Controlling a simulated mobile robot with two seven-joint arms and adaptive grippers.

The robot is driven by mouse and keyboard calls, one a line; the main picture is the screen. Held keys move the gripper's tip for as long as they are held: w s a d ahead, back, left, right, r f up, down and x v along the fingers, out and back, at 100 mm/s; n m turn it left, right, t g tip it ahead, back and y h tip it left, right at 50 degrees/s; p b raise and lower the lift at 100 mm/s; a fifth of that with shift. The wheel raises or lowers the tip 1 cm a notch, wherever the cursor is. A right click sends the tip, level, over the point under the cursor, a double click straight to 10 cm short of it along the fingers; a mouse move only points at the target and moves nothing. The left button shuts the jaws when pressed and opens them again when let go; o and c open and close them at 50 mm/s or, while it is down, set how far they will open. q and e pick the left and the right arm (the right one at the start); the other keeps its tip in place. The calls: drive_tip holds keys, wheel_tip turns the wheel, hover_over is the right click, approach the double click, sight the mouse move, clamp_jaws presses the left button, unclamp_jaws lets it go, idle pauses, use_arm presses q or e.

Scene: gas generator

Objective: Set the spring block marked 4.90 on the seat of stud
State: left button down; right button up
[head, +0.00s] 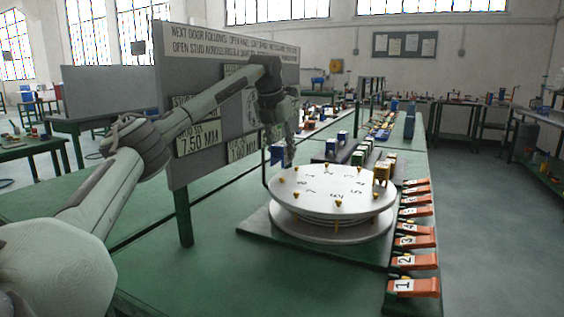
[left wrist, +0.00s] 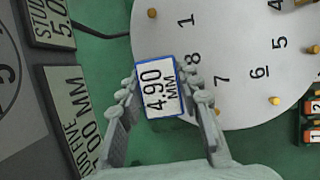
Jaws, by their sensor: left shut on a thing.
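The spring block marked 4.90 MM (left wrist: 160,90) has a white face with a blue edge. My left gripper (left wrist: 160,80) is shut on it, one finger at each side. In the head view my left gripper (head: 287,150) hangs above the far left edge of the white numbered disc (head: 332,192), and a blue block (head: 277,153) shows at its fingertips. In the left wrist view the block covers part of the disc's edge near number 8. Small yellow studs (left wrist: 275,101) stand around the disc's rim. The seat under the block is hidden. My right gripper is not in view.
Numbered orange levers (head: 413,287) line the table's right edge. A grey board (head: 215,120) with stud labels stands behind my left arm. Several coloured blocks (head: 358,157) stand beyond the disc. The green tabletop at front is clear.

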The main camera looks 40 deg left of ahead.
sight(282, 178)
use_arm(q)
wheel_tip(282, 178, down, 3)
drive_tip(key=shift+f, duration=0.45)
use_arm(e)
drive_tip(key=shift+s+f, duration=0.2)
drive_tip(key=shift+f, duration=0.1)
use_arm(q)
drive_tip(key=shift+f, duration=0.5)
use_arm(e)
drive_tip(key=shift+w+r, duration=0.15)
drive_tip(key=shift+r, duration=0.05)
use_arm(q)
drive_tip(key=c, duration=1.2)
unclamp_jaws()
drive_tip(key=shift+f, duration=0.1)
drive_tip(key=shift+o, duration=0.8)
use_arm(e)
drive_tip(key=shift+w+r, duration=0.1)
